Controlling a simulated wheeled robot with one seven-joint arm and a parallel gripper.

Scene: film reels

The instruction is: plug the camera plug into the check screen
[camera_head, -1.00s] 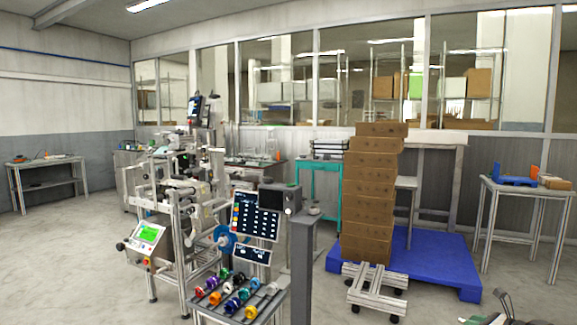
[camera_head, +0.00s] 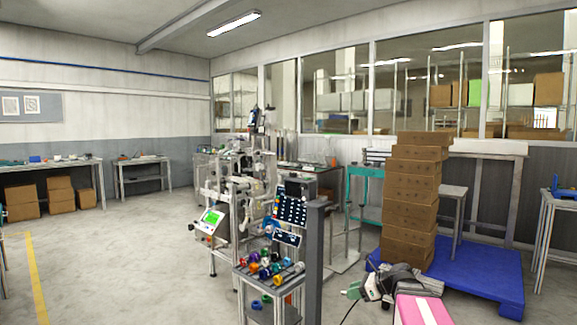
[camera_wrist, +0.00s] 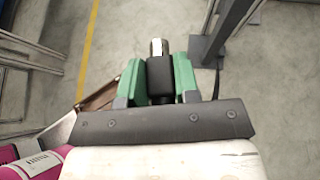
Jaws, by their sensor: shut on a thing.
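My gripper (camera_head: 353,290) is at the lower right of the head view, with green fingers. In the wrist view my gripper (camera_wrist: 158,72) is shut on a black plug (camera_wrist: 160,82) with a silvery tip (camera_wrist: 158,47) that points away from the wrist. A thin dark cord (camera_head: 349,312) hangs below the gripper in the head view. A dark screen with rows of pale icons (camera_head: 292,210) stands at the machine, with a smaller dark screen (camera_head: 287,238) below it. I cannot tell which is the check screen, and no socket shows clearly. The gripper is well apart from both.
A grey post (camera_head: 315,250) stands between the screens and my gripper. A rack of coloured reels (camera_head: 268,268) is in front of the machine. Stacked brown boxes (camera_head: 410,200) stand on a blue pallet (camera_head: 480,282). Open floor (camera_head: 130,260) lies to the left.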

